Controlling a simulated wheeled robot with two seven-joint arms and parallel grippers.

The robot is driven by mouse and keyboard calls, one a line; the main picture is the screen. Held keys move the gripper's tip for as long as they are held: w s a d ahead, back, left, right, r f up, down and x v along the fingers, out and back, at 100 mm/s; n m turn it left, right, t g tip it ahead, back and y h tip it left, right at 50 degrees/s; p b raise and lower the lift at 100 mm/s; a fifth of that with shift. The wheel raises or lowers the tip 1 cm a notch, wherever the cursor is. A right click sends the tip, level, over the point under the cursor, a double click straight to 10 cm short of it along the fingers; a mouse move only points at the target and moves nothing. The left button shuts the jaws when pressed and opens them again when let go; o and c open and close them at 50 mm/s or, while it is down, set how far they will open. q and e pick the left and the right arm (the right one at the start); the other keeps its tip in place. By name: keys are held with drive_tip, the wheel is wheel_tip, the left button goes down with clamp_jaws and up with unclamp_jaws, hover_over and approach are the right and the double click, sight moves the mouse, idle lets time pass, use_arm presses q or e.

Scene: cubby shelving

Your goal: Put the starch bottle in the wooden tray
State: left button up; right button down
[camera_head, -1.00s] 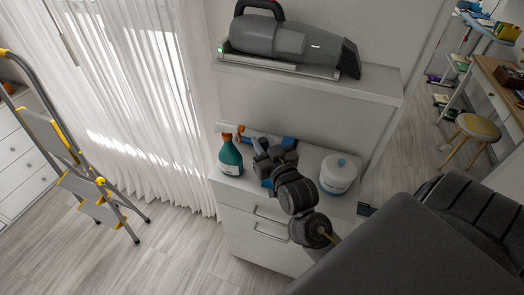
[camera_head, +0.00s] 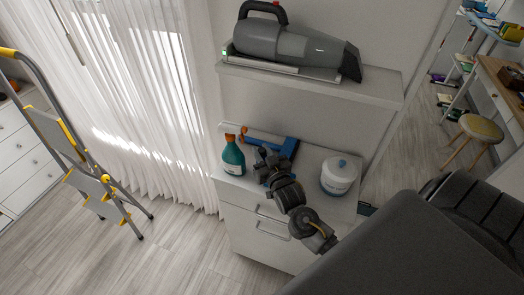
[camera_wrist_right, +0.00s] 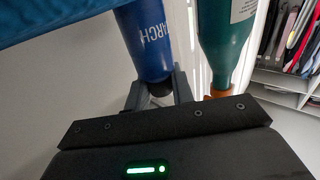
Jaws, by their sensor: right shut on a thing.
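The starch bottle (camera_wrist_right: 146,42) is dark blue with white letters "ARCH" showing in the right wrist view. In the head view my right gripper (camera_head: 266,163) is above the white cabinet top, just right of a green spray bottle, and mostly hides the starch bottle. No bare-wood tray is plain to see. My left gripper is not in view.
A white round container (camera_head: 338,177) stands at right on the cabinet top (camera_head: 312,158). A handheld vacuum (camera_head: 290,45) sits on the shelf (camera_head: 310,82) above.

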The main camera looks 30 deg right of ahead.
drive_tip(key=shift+f, duration=0.2)
drive_tip(key=c, duration=1.2)
unclamp_jaws()
drive_tip(key=shift+r, duration=0.25)
drive_tip(key=s+a+b, duration=0.2)
drive_tip(key=s, duration=0.9)
drive_tip(key=shift+s+b, duration=0.3)
drive_tip(key=shift+s, duration=0.1)
